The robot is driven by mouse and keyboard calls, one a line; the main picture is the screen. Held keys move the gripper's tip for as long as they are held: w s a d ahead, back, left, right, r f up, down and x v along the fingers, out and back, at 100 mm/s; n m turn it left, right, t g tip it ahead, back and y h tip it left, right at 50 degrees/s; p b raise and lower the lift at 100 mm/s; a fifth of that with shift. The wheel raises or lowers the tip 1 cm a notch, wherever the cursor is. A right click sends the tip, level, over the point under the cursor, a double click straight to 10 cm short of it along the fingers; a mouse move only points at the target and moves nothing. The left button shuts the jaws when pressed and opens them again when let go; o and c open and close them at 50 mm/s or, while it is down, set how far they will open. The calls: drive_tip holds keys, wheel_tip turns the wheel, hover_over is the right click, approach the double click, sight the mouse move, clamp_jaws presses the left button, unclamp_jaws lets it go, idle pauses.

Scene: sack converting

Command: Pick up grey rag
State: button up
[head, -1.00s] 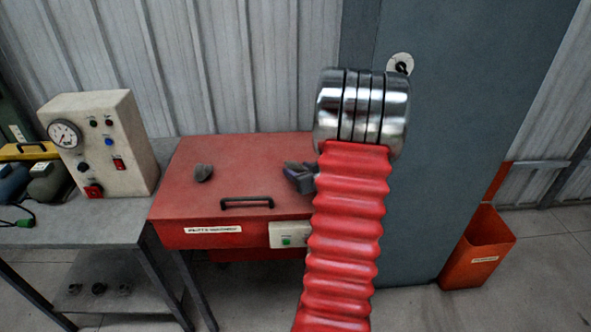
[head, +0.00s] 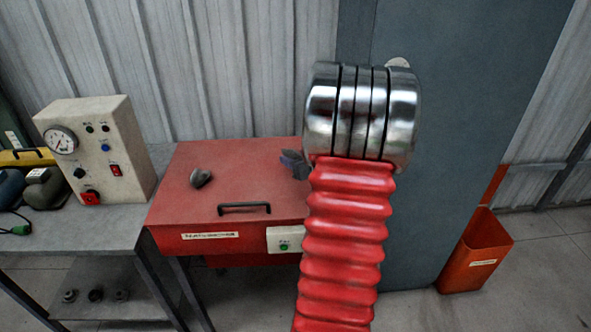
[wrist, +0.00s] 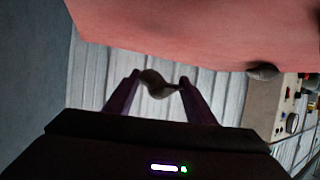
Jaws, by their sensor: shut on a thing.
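My gripper (wrist: 160,78) is shut on a small crumpled grey-brown thing, which I take for the grey rag (wrist: 157,87). The rag sits between the two fingertips in the wrist view and hangs clear of the red surface there. In the head view my gripper (head: 294,162) shows as a small dark blue-grey shape over the right part of the red lid, partly hidden behind my red ribbed arm. The rag cannot be made out clearly there.
A dark grey rounded lump (head: 201,178) lies on the red lid (head: 240,185), left of my gripper, behind a black handle (head: 244,208). A cream gauge box (head: 100,150) stands on the grey bench at left. An orange bin (head: 474,250) stands right.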

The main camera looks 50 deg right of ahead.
sight(296, 153)
drive_tip(key=shift+r, duration=1.6)
